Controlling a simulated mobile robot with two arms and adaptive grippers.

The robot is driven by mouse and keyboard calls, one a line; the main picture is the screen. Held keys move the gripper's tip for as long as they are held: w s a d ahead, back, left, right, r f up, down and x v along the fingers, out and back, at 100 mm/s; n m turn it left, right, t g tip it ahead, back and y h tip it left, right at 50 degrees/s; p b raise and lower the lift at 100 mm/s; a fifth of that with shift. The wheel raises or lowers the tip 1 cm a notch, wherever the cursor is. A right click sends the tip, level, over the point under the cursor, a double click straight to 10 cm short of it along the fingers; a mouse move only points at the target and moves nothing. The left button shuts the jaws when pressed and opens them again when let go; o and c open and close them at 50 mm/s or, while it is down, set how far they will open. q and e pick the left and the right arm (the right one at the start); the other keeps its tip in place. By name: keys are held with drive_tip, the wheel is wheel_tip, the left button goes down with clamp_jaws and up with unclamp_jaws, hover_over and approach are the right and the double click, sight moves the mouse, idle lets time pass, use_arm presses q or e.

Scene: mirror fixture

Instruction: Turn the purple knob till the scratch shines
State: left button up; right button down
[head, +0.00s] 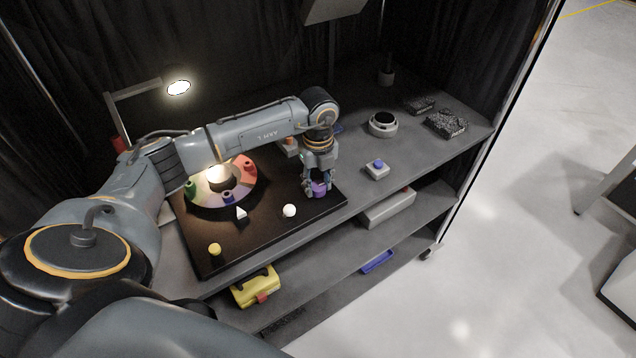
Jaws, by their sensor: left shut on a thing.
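The purple knob (319,188) stands near the right end of the black board (262,232) on the table. My left gripper (318,186) reaches down over it from above, with its fingers around the knob and closed on it. Part of the knob is hidden by the fingers. A round coloured fixture (250,190) with colour segments and small knobs sits on the board to the left, with a bright glow at its middle. I cannot make out a scratch at this size. My right gripper is not in view.
A lit lamp (178,88) hangs from an arm at the back left. A white ball (289,210), a white cone (241,214) and a yellow knob (214,249) stand on the board. A blue-topped button box (377,169) and a round grey device (382,124) stand right of it.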

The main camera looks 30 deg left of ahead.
sight(318, 185)
use_arm(q)
drive_tip(key=shift+n, duration=0.5)
drive_tip(key=o, duration=1.2)
drive_tip(key=shift+c, duration=0.2)
drive_tip(key=shift+r, duration=0.1)
wheel_tip(318, 185, up, 12)
